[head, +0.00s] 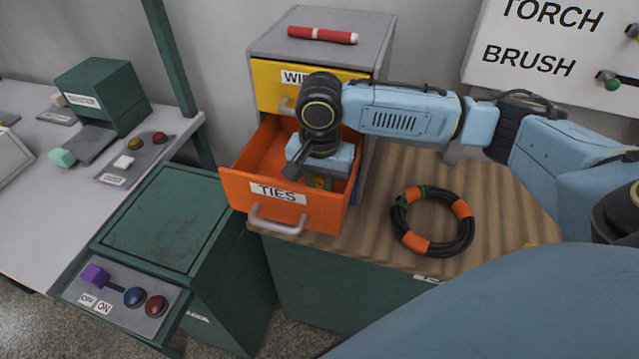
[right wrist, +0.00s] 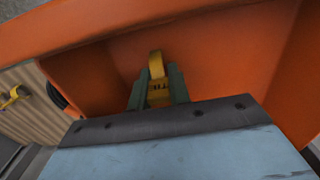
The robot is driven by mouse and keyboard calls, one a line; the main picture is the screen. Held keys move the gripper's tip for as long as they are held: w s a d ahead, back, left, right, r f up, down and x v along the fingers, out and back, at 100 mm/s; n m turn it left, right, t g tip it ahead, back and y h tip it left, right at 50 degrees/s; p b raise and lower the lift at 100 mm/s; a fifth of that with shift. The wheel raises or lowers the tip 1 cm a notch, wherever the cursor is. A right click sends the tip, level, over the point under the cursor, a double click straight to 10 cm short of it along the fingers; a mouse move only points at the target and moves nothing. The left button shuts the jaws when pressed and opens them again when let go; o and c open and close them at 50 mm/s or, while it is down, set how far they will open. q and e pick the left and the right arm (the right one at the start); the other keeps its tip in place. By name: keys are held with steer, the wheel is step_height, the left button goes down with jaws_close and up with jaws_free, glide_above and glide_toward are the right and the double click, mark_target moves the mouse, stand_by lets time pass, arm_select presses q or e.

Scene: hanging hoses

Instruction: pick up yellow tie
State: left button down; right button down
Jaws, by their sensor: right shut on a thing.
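The orange drawer labelled TIES (head: 238,182) is pulled open. My right gripper (head: 320,182) reaches down into it, mostly hidden by its own wrist. In the right wrist view the right gripper's green fingers (right wrist: 158,93) are shut on a yellow tie (right wrist: 156,65), whose looped end sticks up between them. The drawer's orange wall (right wrist: 225,55) stands close behind the tie. My left gripper is not in view.
A yellow drawer (head: 268,88) above is shut. A black hose coil with orange bands (head: 463,209) lies on the wooden top at right. A red cylinder (head: 322,35) lies on the cabinet. A green box with a switch panel (head: 150,225) stands left of the open drawer.

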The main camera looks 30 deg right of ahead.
steer(key=shift+r, duration=0.1)
step_height(320, 180, up, 10)
steer(key=shift+f+p, duration=0.1)
steer(key=shift+p, duration=0.45)
steer(key=c, duration=2)
jaws_free()
jaws_close()
